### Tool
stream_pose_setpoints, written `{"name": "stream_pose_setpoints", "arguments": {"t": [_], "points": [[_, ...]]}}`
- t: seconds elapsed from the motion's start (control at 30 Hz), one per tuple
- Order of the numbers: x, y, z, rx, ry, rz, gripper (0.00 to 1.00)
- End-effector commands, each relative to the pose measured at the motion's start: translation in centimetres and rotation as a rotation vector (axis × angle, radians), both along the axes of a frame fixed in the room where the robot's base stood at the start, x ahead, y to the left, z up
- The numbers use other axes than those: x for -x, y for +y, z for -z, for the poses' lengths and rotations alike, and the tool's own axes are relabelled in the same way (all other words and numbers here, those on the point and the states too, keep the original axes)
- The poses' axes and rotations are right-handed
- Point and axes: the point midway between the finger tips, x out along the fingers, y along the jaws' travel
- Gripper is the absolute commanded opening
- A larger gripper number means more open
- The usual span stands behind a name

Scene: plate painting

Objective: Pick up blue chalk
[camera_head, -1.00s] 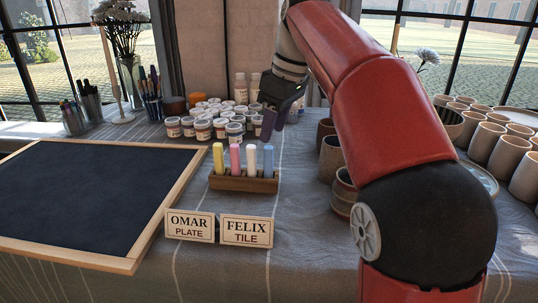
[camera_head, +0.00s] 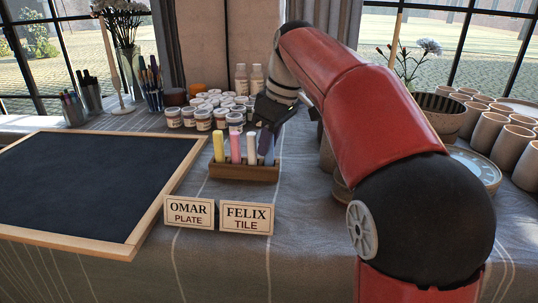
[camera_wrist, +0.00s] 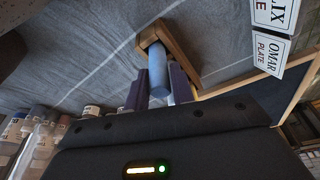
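The blue chalk (camera_wrist: 157,72) stands upright in a wooden holder (camera_head: 243,173), at the right end of the row of chalks. My gripper (camera_head: 265,143) is at the top of the blue chalk, pointing down, and hides part of it in the head view. In the wrist view my gripper's two purple fingers (camera_wrist: 160,92) are apart, one on each side of the blue chalk. I cannot tell whether either finger touches it. The white chalk (camera_head: 252,147) stands close beside the finger on the left.
Yellow chalk (camera_head: 218,146) and pink chalk (camera_head: 235,146) share the holder. Name cards (camera_head: 247,217) stand in front. A framed blackboard (camera_head: 85,187) lies left. Paint jars (camera_head: 204,119) stand behind, and pots (camera_head: 510,148) stand right.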

Motion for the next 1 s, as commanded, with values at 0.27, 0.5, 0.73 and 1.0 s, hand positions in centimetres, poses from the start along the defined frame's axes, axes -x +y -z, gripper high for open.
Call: {"name": "stream_pose_setpoints", "arguments": {"t": [0.27, 0.5, 0.73, 1.0], "points": [[0.0, 0.0, 0.0, 0.000, 0.000, 0.000, 0.00], [0.0, 0.0, -0.2, 0.000, 0.000, 0.000, 0.00], [-0.1, -0.1, -2.3, 0.000, -0.002, 0.001, 0.00], [3.0, -0.9, -3.4, -0.003, -0.001, 0.001, 0.00]]}}
